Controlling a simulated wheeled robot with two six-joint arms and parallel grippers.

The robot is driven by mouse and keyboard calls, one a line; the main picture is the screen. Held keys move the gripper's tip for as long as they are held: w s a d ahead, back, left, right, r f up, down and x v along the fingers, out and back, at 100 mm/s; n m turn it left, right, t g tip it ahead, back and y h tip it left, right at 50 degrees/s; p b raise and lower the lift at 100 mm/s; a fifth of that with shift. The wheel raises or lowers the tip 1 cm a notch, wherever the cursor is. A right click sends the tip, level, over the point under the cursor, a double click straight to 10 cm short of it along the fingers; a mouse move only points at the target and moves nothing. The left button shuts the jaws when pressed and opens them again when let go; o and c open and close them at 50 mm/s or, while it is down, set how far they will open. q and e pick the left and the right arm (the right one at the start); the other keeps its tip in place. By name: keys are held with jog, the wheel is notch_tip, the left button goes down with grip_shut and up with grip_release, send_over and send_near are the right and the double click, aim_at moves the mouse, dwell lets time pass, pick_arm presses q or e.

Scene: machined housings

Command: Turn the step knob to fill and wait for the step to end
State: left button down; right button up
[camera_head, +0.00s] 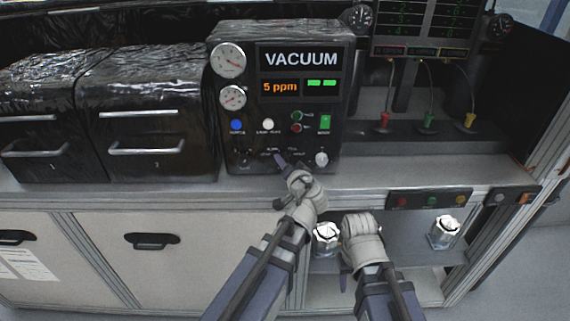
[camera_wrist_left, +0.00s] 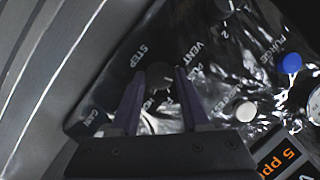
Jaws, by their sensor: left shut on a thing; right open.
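Silver machined housings (camera_head: 327,236) (camera_head: 445,231) stand on the lower level, one close beside my right gripper. Black drawers (camera_head: 160,100) stand left of the unit. A white knob (camera_head: 321,158) is right of my left gripper. Red, green and yellow connectors (camera_head: 428,118) stand behind right.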

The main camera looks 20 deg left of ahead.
pick_arm(q)
jog(key=m+b, duration=0.1)
jog(key=m+y+b, duration=0.1)
jog(key=shift+d+f+m+y+b, duration=0.15)
jog(key=shift+f+m+y+b, duration=0.15)
jog(key=shift+f+b, duration=0.1)
jog(key=m+t+y+b, duration=0.1)
jog(key=m+b, duration=0.1)
jog(key=m, duration=0.1)
jog(key=shift+b, duration=0.35)
jog(key=shift+m+y+b, duration=0.4)
jog(key=shift+m+b, duration=0.1)
jog(key=shift+m, duration=0.2)
jog(key=shift+t, duration=0.3)
jog(key=shift+c, duration=2)
grip_release()
jog(key=shift+r, duration=0.1)
